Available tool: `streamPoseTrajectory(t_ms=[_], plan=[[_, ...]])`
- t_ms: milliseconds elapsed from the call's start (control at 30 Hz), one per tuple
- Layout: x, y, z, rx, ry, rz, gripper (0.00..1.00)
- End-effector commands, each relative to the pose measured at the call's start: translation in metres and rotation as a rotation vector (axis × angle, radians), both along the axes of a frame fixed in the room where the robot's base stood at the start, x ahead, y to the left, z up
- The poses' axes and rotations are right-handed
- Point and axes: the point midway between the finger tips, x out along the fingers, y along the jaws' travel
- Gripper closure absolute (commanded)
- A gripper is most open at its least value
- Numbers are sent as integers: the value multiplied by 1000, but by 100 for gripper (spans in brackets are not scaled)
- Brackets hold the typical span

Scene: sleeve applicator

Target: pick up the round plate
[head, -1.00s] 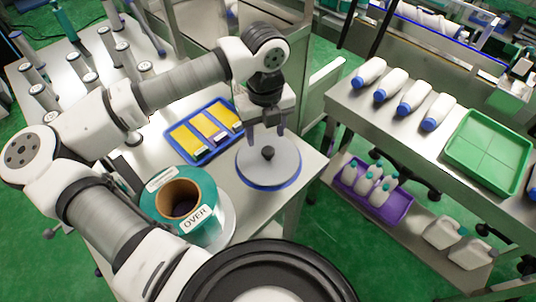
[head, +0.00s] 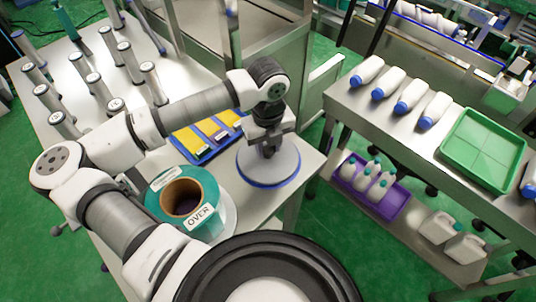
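The round plate (head: 283,168) is a grey-white disc with a blue rim. It lies flat near the right corner of the steel table in the head view. My gripper (head: 268,152) is low over the middle of the plate, pointing down. The dark knob at the plate's centre is now hidden behind the gripper. The fingertips are small and dark here, so I cannot tell whether they are open or closed around the knob.
A blue tray (head: 196,160) with yellow packs lies just left of the plate. A teal label roll (head: 212,190) stands in front of it. Bottles (head: 411,96) and a green tray (head: 483,150) are on the right bench, across a gap.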

Motion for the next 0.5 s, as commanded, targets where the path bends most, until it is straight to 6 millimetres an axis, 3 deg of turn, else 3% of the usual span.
streamPoseTrajectory(t_ms=[33,200,500], plan=[[0,0,0,0,0,0,77],[0,0,0,0,0,0,99],[0,0,3,1,-2,0,99]])
